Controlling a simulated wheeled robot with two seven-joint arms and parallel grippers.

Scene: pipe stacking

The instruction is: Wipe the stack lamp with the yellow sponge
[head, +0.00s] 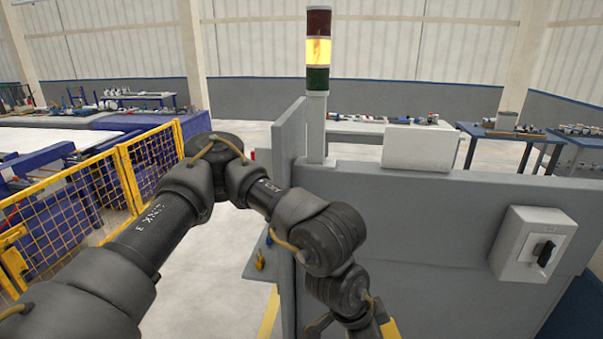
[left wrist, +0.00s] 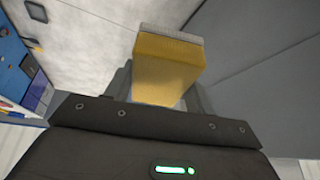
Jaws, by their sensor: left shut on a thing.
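The stack lamp (head: 318,52) stands upright on a pale post on top of the grey partition in the head view. It has a dark red top, a lit yellow middle and a green lower section. My left gripper (left wrist: 160,88) is shut on the yellow sponge (left wrist: 168,66), which has a thin grey layer along its far edge. In the head view my left arm reaches across and bends down in front of the partition, well below the lamp. The left fingers are mostly hidden there. My right gripper is not in view.
A grey partition (head: 420,225) fills the right front and carries a switch box (head: 533,245). A narrow upright panel (head: 288,150) stands left of the lamp post. A yellow mesh fence (head: 75,195) stands at left. The space around the lamp's coloured sections looks clear.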

